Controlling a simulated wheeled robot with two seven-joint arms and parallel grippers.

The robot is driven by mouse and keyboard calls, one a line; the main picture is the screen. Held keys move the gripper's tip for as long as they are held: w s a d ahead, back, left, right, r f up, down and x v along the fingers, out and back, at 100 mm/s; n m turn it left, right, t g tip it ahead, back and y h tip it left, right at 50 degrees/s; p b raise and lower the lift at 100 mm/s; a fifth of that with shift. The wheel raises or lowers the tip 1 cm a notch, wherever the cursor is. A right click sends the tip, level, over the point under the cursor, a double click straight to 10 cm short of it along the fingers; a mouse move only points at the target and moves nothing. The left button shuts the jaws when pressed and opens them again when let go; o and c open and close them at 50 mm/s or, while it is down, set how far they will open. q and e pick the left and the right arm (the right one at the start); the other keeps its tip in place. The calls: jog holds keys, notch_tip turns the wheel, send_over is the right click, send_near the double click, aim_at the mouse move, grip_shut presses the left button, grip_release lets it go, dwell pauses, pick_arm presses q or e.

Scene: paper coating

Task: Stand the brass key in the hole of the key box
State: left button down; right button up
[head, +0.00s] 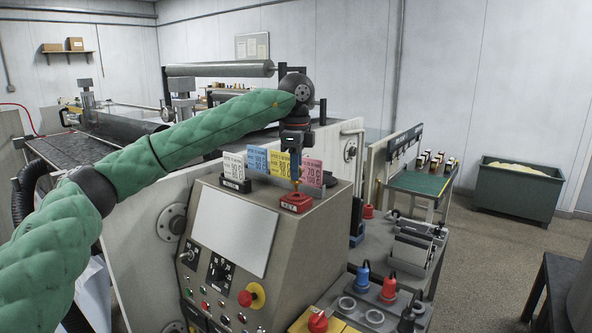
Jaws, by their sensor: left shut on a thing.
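The red key box (297,203) sits on top of the grey control console, near its front right edge. My left gripper (295,177) points straight down above the box and is shut on the brass key (297,186). The key is a small golden piece, about upright, with its lower end at the top of the box. I cannot tell whether its tip is inside the hole or just above it. The hole itself is hidden. My right gripper is not in view.
The console's sloped face (232,230) carries a blank panel, buttons and a red knob (251,295). A green bin (517,190) stands far right.

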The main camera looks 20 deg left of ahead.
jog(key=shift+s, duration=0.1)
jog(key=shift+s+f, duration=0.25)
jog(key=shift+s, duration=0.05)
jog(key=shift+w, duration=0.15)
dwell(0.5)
